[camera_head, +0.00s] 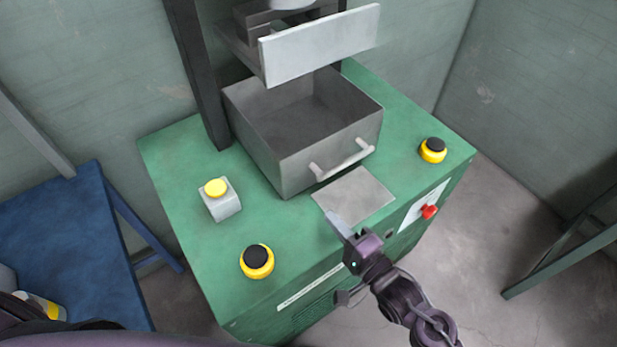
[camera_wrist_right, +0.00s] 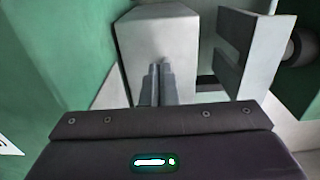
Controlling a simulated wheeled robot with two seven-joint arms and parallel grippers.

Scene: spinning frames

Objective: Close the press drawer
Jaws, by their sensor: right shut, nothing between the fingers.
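The press drawer (camera_head: 329,149) is a grey open-topped box that stands pulled out from under the press on the green table (camera_head: 182,160). It looks empty, and its front carries a pale bar handle (camera_head: 343,160). My right gripper (camera_head: 335,219) is shut and empty, in front of the drawer over the near edge of the flat grey plate. Its closed fingers also show in the right wrist view (camera_wrist_right: 158,83), pointing toward a grey surface. I cannot tell from these views whether they touch anything. My left gripper is not in view.
A pale press panel (camera_head: 320,46) hangs above the drawer's back. Black-topped yellow buttons (camera_head: 257,261) (camera_head: 433,150) sit at the table's near corners. A grey box with a yellow button (camera_head: 220,198) stands left of the drawer. A red knob (camera_head: 429,211) is on the front right; a blue table (camera_head: 60,235) stands left.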

